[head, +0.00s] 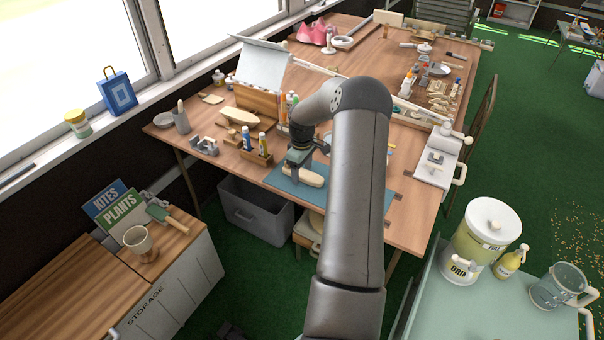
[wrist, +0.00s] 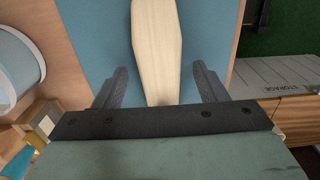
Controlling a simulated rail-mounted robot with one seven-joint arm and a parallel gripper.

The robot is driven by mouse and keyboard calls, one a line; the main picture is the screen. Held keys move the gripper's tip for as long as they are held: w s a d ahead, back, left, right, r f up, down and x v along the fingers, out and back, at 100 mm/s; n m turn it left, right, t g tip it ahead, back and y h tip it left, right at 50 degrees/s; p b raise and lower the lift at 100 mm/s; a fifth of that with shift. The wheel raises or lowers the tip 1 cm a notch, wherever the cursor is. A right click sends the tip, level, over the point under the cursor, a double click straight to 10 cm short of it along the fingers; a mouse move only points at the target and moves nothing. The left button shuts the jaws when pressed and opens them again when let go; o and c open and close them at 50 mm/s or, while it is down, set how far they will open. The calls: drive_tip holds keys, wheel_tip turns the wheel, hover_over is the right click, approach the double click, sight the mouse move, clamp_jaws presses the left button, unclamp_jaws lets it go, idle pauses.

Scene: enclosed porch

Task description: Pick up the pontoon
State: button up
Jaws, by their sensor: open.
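The pontoon appears to be the pale wooden, boat-shaped piece (head: 304,176) lying on a blue mat (head: 284,184) near the front edge of the wooden table. In the wrist view the pale piece (wrist: 157,50) runs lengthwise between the two fingers, with a gap on each side. My gripper (head: 298,160) is just above the piece in the head view. In the wrist view my gripper (wrist: 160,88) is open and its fingers straddle the near end of the piece. A similar pale piece (head: 240,116) lies farther back on the table. My arm hides part of the table.
Small bottles in a wooden holder (head: 257,155) stand left of the mat. A metal punch-like tool (head: 205,146) is at the table's left. A grey bin (head: 255,208) stands below the table.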

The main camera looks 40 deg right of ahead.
drive_tip(key=c, duration=1.1)
